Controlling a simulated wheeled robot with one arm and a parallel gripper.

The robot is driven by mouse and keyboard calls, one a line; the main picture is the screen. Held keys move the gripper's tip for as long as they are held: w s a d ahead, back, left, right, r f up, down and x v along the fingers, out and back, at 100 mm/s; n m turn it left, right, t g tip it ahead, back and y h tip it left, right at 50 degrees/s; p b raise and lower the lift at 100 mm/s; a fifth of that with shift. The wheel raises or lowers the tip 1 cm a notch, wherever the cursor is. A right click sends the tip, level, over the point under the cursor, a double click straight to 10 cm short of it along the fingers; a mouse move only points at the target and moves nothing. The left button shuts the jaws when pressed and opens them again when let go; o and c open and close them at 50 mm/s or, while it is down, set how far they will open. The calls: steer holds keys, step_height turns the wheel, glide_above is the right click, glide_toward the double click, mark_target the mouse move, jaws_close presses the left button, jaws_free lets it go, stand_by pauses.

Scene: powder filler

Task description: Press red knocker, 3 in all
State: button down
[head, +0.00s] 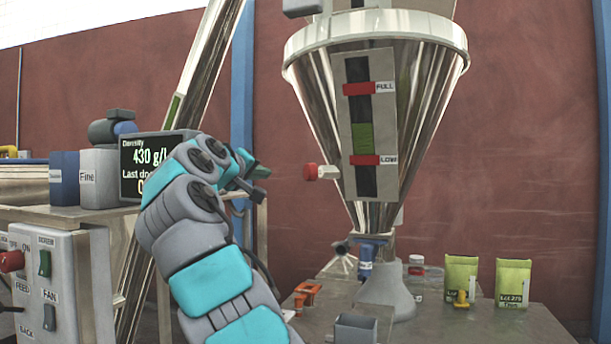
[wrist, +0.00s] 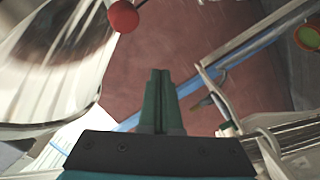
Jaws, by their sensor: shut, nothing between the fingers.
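The red knocker (head: 310,172) is a round red knob on a pale stem on the left side of the steel hopper (head: 318,85). In the wrist view the red knob (wrist: 122,16) shows at the top, left of and beyond my fingertips. My gripper (head: 252,168) is to the left of the knocker in the head view, with a visible gap between them. Its green fingers (wrist: 160,74) are shut together with nothing between them. My arm hides part of the display.
The hopper carries a level gauge (head: 363,135) marked FULL and LOW. A density display (head: 150,155) and grey and blue boxes (head: 98,178) stand at the left. A switch panel (head: 50,285) is lower left. Two green pouches (head: 513,283) and an orange clamp (head: 305,296) are on the table.

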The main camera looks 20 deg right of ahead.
mark_target(305, 173)
steer(key=w+d+b, duration=0.1)
steer(key=d, duration=0.6)
steer(key=shift+w+d+b, duration=0.1)
steer(key=shift+d+b, duration=0.2)
stand_by(1.8)
steer(key=shift+d, duration=0.3)
steer(key=shift+w+d, duration=0.2)
steer(key=shift+d, duration=0.75)
stand_by(1.4)
steer(key=shift+a, duration=0.2)
steer(key=shift+s+a, duration=0.25)
steer(key=shift+a, duration=0.95)
steer(key=shift+s+a+p, duration=0.2)
steer(key=shift+a+p, duration=0.15)
steer(key=shift+a, duration=0.9)
steer(key=shift+s+a+p, duration=0.15)
steer(key=shift+a+p, duration=0.2)
steer(key=shift+a, duration=0.85)
